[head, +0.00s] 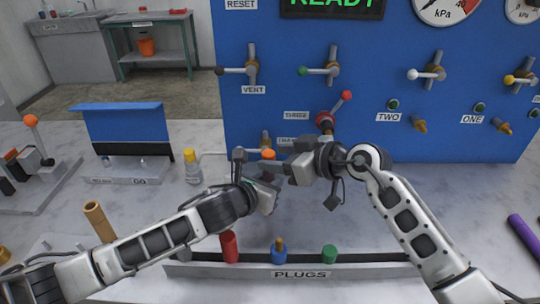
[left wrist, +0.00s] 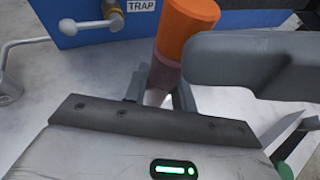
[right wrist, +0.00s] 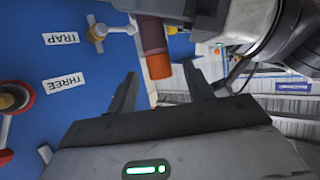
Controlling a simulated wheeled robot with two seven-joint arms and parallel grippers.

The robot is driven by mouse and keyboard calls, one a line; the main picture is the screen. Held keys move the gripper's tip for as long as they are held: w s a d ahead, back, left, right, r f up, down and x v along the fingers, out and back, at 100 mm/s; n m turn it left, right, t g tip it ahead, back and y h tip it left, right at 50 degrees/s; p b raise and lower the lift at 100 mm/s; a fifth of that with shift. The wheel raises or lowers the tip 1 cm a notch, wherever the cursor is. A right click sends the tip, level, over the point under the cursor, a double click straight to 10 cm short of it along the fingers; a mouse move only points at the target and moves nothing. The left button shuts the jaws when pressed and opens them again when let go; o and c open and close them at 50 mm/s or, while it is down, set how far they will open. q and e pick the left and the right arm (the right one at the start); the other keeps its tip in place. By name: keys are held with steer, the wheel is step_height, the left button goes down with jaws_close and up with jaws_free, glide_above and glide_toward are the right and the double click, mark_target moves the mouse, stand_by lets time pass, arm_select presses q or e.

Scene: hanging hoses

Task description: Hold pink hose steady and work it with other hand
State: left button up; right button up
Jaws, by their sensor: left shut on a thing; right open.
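A short dusky pink hose piece (left wrist: 164,75) with an orange end (left wrist: 187,25) stands between my left gripper's fingers (left wrist: 158,97), which are shut on it. In the right wrist view the pink hose (right wrist: 153,35) ends in the orange part (right wrist: 159,66), which points toward the space between my right gripper's open fingers (right wrist: 163,88). In the head view the orange end (head: 268,154) shows between my left gripper (head: 264,182) and my right gripper (head: 287,167). The rest of the hose is mostly hidden by the grippers there.
A blue panel (head: 270,110) with valves, labels and gauges stands behind. A plug rack (head: 300,273) with red, blue and green plugs lies in front. A small yellow-capped bottle (head: 192,167) stands left of the grippers. A purple tube (head: 525,236) lies far right.

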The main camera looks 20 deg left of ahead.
mark_target(269, 153)
steer(key=shift+x, duration=1.5)
steer(key=c, duration=1)
steer(key=shift+c, duration=0.3)
steer(key=shift+r, duration=0.8)
steer(key=shift+r, duration=2.2)
steer(key=shift+r, duration=0.1)
